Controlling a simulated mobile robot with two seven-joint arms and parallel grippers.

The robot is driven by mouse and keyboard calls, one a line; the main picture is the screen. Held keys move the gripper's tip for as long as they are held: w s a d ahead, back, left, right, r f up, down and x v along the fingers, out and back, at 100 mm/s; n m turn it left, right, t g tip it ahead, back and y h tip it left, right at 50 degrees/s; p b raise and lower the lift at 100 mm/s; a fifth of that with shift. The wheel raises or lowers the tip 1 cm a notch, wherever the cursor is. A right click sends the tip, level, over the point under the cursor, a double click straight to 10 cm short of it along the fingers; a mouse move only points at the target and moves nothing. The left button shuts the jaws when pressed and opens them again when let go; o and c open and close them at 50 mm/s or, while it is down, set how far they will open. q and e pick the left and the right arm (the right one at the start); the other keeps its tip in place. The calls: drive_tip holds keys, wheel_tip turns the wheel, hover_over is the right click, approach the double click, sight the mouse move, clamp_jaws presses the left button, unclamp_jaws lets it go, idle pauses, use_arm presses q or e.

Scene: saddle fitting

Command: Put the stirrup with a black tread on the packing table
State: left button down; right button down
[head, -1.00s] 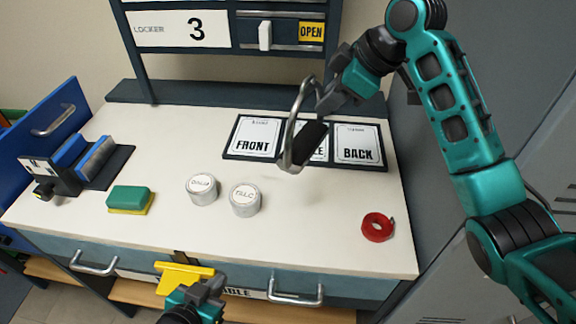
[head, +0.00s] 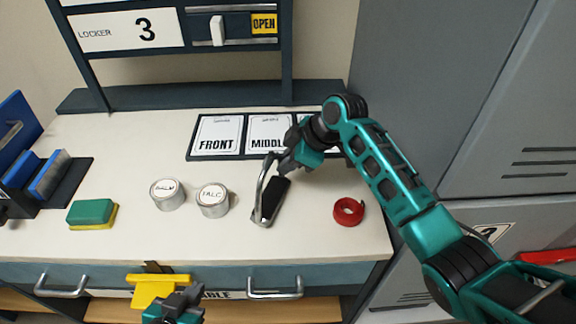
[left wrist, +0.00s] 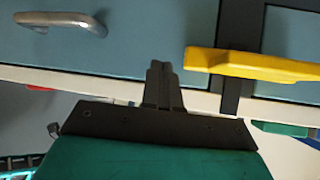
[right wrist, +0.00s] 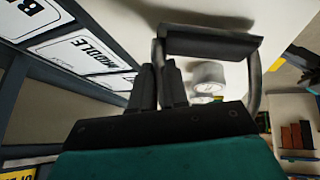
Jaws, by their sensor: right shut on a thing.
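The stirrup (head: 262,193) is a grey metal loop with a black tread (head: 273,198). It is over the packing table (head: 120,232), close to the surface; I cannot tell whether it touches. My right gripper (head: 285,166) is shut on the stirrup's upper part. In the right wrist view the black tread (right wrist: 208,43) spans beyond the fingers (right wrist: 160,75). My left gripper (head: 186,298) is in front of the table, near a yellow piece (head: 158,287). Its fingers look together and empty in the left wrist view (left wrist: 162,82).
Two round tins (head: 167,194) (head: 213,200) stand left of the stirrup and a red tape roll (head: 348,211) lies to its right. A green-yellow sponge (head: 91,213) is further left. A framed card board (head: 194,155) lies behind. Grey lockers (head: 420,90) stand at the right.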

drive_tip(key=shift+f, duration=0.8)
drive_tip(key=c, duration=1.1)
unclamp_jaws()
drive_tip(key=shift+f, duration=0.1)
drive_tip(key=shift+r, duration=0.3)
drive_tip(key=p+v, duration=0.1)
drive_tip(key=v, duration=0.6)
drive_tip(key=shift+s+d, duration=0.1)
